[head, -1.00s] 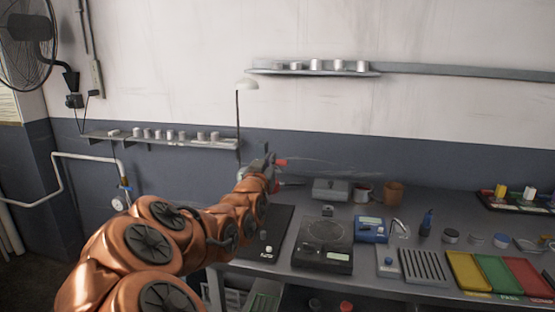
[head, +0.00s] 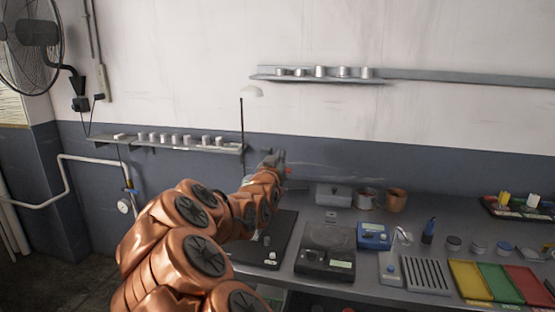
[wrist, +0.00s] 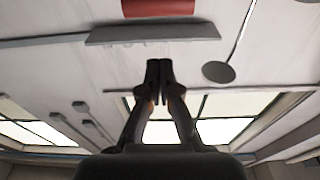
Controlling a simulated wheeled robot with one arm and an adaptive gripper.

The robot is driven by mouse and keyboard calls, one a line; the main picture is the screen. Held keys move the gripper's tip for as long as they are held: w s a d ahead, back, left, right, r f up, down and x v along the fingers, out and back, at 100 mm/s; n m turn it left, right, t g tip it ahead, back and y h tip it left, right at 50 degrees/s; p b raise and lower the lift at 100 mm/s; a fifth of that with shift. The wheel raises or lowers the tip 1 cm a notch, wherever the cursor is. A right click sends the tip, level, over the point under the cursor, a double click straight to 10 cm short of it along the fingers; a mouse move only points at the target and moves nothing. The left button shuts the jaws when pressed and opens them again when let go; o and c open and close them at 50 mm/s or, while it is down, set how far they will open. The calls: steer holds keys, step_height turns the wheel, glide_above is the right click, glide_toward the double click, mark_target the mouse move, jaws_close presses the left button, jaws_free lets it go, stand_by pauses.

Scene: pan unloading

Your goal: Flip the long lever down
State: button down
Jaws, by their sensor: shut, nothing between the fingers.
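My gripper (head: 274,158) is at the end of my outstretched arm, above the back left of the bench and in front of the blue-grey wall. In the wrist view its two dark fingers (wrist: 159,68) are together with nothing between them. A small red part (head: 289,172) shows just right of the gripper in the head view. It may be the lever's handle; my arm and gripper hide whatever is behind it. In the wrist view a red piece (wrist: 158,7) and a grey bar (wrist: 152,35) lie beyond the fingertips. I cannot tell whether they belong to the lever.
The bench holds a black scale (head: 325,254), a blue device (head: 373,236), a brown cup (head: 396,200), a grey box (head: 333,195) and coloured trays (head: 468,280). A wall shelf (head: 180,148) is at left.

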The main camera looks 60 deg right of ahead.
steer(key=shift+p+x, duration=0.4)
steer(key=shift+x, duration=0.9)
steer(key=shift+s+a+f+p, duration=0.1)
steer(key=shift+a+f+p, duration=0.1)
steer(key=shift+f, duration=0.45)
steer(key=shift+s+a+f+p, duration=0.1)
steer(key=shift+f+p, duration=0.1)
steer(key=shift+f, duration=0.45)
steer(key=shift+a+f+p, duration=0.15)
steer(key=shift+f+p, duration=0.05)
steer(key=shift+f, duration=0.45)
steer(key=shift+f, duration=0.15)
